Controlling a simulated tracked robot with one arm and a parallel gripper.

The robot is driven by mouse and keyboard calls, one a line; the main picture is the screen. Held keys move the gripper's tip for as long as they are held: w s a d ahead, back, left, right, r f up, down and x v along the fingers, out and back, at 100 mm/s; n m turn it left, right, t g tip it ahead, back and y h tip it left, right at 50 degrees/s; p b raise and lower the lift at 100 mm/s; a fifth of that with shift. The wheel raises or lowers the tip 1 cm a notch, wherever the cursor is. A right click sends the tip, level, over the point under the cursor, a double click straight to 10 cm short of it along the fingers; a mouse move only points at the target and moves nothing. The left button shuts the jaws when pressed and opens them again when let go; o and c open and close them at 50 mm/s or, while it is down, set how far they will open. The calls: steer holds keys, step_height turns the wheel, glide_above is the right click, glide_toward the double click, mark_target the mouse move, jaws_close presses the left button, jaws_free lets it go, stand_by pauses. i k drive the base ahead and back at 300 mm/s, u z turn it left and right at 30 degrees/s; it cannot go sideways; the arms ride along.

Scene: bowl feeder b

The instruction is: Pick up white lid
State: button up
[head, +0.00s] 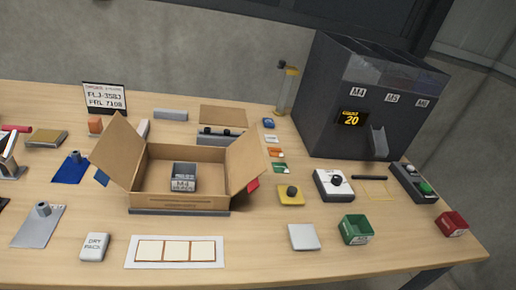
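A flat, pale white square piece (303,237) lies on the table near the front edge, left of a green bin (355,230). A white block with a black knob (333,185) stands behind it, nearer the dark machine. Both are white, and I cannot tell for certain which is the lid. Both are uncovered, with nothing on top of the flat piece. My gripper does not show in the head view, so its opening and its place relative to these pieces are hidden.
An open cardboard box (142,165) holding a grey M4 bin (183,177) stands at centre left. A dark feeder machine (340,95) is at the back right. A yellow piece with a knob (291,198), red bin (452,224) and white card strip (130,252) lie around.

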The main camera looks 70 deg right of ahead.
mark_target(303, 237)
steer(key=u, duration=0.8)
steer(key=k, duration=1.8)
steer(key=z, duration=1.4)
steer(key=i, duration=1)
steer(key=u, duration=0.05)
